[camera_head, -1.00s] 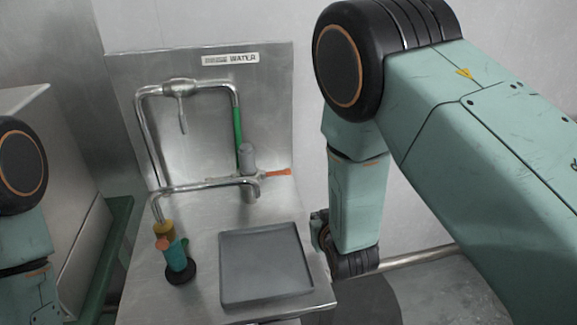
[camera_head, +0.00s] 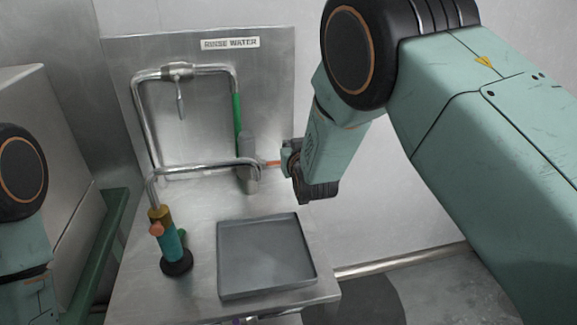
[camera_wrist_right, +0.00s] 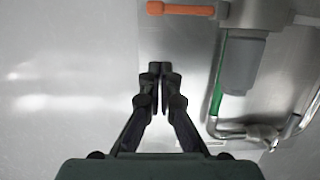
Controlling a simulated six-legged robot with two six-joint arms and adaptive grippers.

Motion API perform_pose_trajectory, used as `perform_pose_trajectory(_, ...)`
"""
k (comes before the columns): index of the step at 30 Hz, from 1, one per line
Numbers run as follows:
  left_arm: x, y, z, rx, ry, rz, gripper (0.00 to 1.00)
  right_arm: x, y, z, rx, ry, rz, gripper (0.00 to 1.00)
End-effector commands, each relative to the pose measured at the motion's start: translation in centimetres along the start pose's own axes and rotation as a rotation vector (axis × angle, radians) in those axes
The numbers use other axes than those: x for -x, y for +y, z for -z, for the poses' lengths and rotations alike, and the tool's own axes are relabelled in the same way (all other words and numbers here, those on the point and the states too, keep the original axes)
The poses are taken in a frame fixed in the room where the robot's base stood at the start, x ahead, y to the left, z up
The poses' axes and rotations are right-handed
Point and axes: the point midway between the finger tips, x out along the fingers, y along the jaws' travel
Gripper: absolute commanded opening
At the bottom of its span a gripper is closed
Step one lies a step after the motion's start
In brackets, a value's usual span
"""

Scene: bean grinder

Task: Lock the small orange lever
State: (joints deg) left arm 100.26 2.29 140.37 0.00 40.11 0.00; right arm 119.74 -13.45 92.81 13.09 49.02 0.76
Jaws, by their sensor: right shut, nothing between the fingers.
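The orange lever (camera_head: 272,163) points right from the grey fitting at the back of the steel sink unit, roughly level. Its right end is hidden behind my right gripper in the head view. The lever (camera_wrist_right: 180,9) also shows at the top of the right wrist view, lying across the picture. My right gripper (camera_head: 290,160) is shut and empty, beside the lever's end. In the right wrist view its fingertips (camera_wrist_right: 160,70) are together, below the lever with a visible gap. My left gripper is out of view.
A grey cylinder (camera_head: 247,150) and green pipe (camera_head: 238,112) stand by the lever. A curved metal spout (camera_head: 205,168) runs in front. Open space lies right of the unit.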

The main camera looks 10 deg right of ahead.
Motion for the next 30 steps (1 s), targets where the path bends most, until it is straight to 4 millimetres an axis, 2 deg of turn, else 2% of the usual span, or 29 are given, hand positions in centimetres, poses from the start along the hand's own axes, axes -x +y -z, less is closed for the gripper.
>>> perform_pose_trajectory(1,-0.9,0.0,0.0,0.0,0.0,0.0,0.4,-0.8,0.1,-0.3,-0.003,0.002,-0.001,0.0)
perform_pose_trajectory(4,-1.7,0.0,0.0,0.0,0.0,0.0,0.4,-2.0,0.1,-0.3,-0.002,0.002,-0.001,0.0)
perform_pose_trajectory(13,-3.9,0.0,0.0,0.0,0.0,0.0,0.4,-2.6,0.0,-3.2,0.0,-0.002,-0.001,0.0)
perform_pose_trajectory(19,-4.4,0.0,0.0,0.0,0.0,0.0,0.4,-2.7,0.0,-3.9,0.0,-0.001,-0.001,0.0)
perform_pose_trajectory(30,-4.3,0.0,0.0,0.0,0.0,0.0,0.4,-2.7,0.0,-3.9,-0.001,-0.001,-0.001,0.0)
